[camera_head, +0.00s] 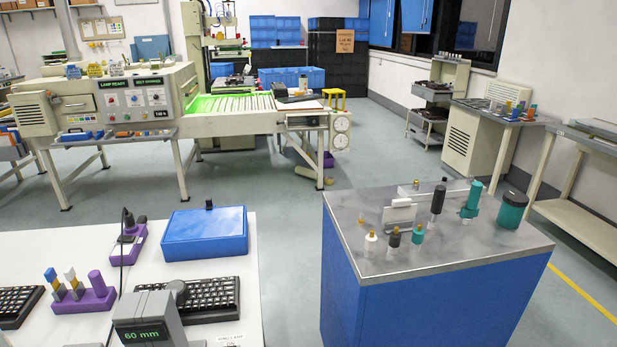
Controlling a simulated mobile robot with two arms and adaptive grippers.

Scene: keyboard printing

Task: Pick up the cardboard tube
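I cannot pick out the cardboard tube with certainty. A small tan piece (329,181) lies on the floor by a leg of the long cream machine, and it is too small to tell what it is. Neither of my grippers shows in the head view.
A white table (236,291) at front left holds a blue box (205,233), black keyboards (205,296), purple holders and a grey device reading 60 mm (150,322). A blue cabinet (430,300) at right carries small bottles and tools. Grey floor (285,225) between them is clear.

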